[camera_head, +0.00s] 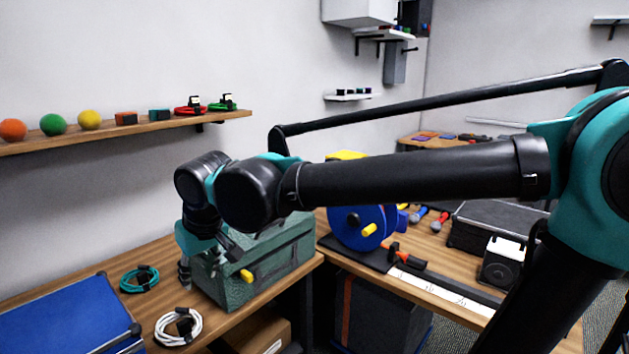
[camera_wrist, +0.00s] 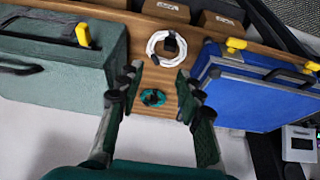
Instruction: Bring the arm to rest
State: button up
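My gripper (camera_head: 185,270) is in front of the left side of the green case (camera_head: 268,258), above the wooden table. In the wrist view my gripper (camera_wrist: 158,78) has its two fingers well apart, with nothing held between them. A teal coiled cable (camera_head: 139,279) lies on the table to the left of the gripper; in the wrist view the teal coil (camera_wrist: 152,97) shows between the fingers, farther down. A white coiled cable (camera_head: 178,327) lies nearer the front; it also shows in the wrist view (camera_wrist: 166,47). My arm reaches across the head view from the right.
A blue case (camera_head: 60,322) lies at the front left. A wall shelf (camera_head: 150,127) holds balls, small blocks and red and green cable coils. A blue reel (camera_head: 355,225), a speaker (camera_head: 503,262) and a dark case (camera_head: 490,225) stand on the right-hand table.

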jog(key=w+d+f+m, duration=0.2)
jog(key=w+d+f, duration=0.2)
jog(key=d, duration=0.3)
jog(key=w+d+f+m+t+h, duration=0.1)
jog(key=w+d+f, duration=0.2)
jog(key=d, duration=0.4)
jog(key=w+d+f+m, duration=0.2)
jog(key=w+d+f, duration=0.2)
jog(key=d, duration=0.3)
jog(key=s+d+f+m, duration=0.1)
jog(key=s+d+f, duration=0.1)
jog(key=d, duration=0.5)
jog(key=s+d+f+m+h, duration=0.1)
jog(key=s+d+f+m, duration=0.1)
jog(key=d+f, duration=0.3)
jog(key=s+d+f+m+h, duration=0.1)
jog(key=d+f, duration=0.3)
jog(key=d, duration=0.6)
jog(key=shift+s+f+m, duration=0.15)
jog(key=shift+s+m, duration=0.25)
jog(key=shift+s, duration=0.4)
